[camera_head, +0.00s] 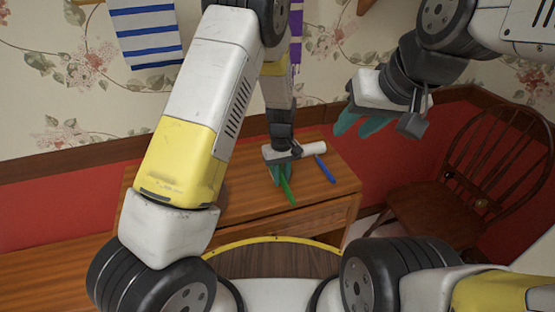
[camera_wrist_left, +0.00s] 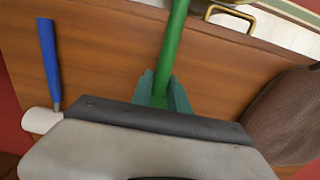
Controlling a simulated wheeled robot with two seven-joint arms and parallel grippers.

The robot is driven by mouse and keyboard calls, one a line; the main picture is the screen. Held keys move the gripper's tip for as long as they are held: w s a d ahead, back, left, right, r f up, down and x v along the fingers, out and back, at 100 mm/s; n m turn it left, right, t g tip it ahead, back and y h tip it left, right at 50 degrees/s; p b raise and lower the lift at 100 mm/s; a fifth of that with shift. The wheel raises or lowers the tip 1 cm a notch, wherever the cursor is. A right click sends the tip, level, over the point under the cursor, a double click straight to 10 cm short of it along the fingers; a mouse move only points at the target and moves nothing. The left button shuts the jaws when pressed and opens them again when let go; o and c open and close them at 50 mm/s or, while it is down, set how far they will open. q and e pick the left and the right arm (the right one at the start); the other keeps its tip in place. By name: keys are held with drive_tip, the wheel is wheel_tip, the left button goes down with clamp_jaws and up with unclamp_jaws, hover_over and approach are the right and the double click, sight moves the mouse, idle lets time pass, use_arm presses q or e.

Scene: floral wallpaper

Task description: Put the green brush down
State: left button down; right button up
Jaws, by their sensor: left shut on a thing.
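The green brush shows as a slim green handle (camera_head: 287,188) over the wooden table top. In the left wrist view the handle (camera_wrist_left: 174,45) runs upward from between the teal fingertips. My left gripper (camera_head: 279,174) is shut on it, low over the table; its fingers also show in the left wrist view (camera_wrist_left: 163,92). The brush's other end is hidden by the gripper. I cannot tell whether the brush touches the wood. My right gripper (camera_head: 364,122) is in the air at the upper right, its teal fingers apart and empty.
A blue stick (camera_head: 325,170) lies right of the green handle, beside a white rounded piece (camera_head: 314,149). The wooden table (camera_head: 235,216) has bare room left of the gripper. A brown chair (camera_head: 478,202) stands at the right. A brass drawer handle (camera_wrist_left: 230,13) shows at the table's front.

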use_arm(q)
drive_tip(key=shift+f, duration=0.1)
drive_tip(key=c, duration=1.3)
unclamp_jaws()
drive_tip(key=shift+o, duration=0.2)
wheel_tip(320, 180, up, 12)
wheel_tip(320, 180, up, 15)
drive_tip(key=m+t+h, duration=0.2)
drive_tip(key=t, duration=0.1)
hover_over(281, 176)
drive_tip(key=s+a, duration=0.8)
drive_tip(key=a, duration=0.1)
drive_tip(key=s+a+r+m+t, duration=0.1)
drive_tip(key=s+a+r, duration=0.2)
drive_tip(key=s, duration=0.4)
drive_tip(key=s+a+r+m+t, duration=0.1)
drive_tip(key=s+a+r+t, duration=0.1)
drive_tip(key=s, duration=0.5)
drive_tip(key=shift+a+r+t, duration=0.3)
drive_tip(key=shift+a+r, duration=0.4)
drive_tip(key=shift+a, duration=0.1)
